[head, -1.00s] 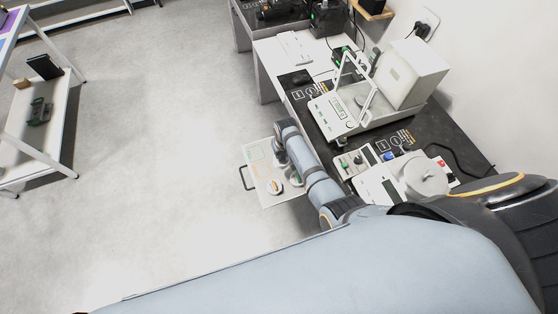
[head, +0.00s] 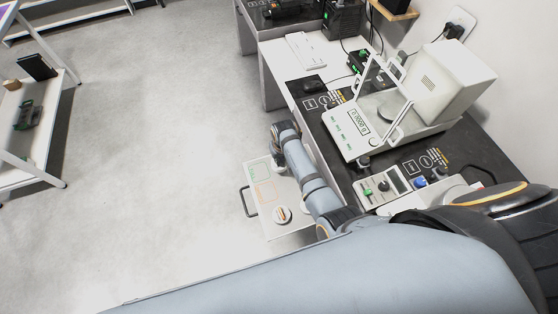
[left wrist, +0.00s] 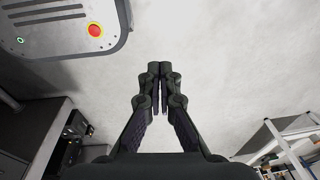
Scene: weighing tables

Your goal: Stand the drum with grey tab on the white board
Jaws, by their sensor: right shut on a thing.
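I cannot make out a grey tab on either. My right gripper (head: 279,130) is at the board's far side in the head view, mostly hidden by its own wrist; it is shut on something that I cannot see. In the left wrist view my left gripper (left wrist: 160,82) is shut and empty above the floor.
The dark bench (head: 463,144) carries a balance (head: 362,130) with an open glass shield and a small instrument with knobs (head: 383,187). A shelf rack (head: 35,150) stands at the left. The floor between is clear. The left wrist view shows a red button (left wrist: 95,30).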

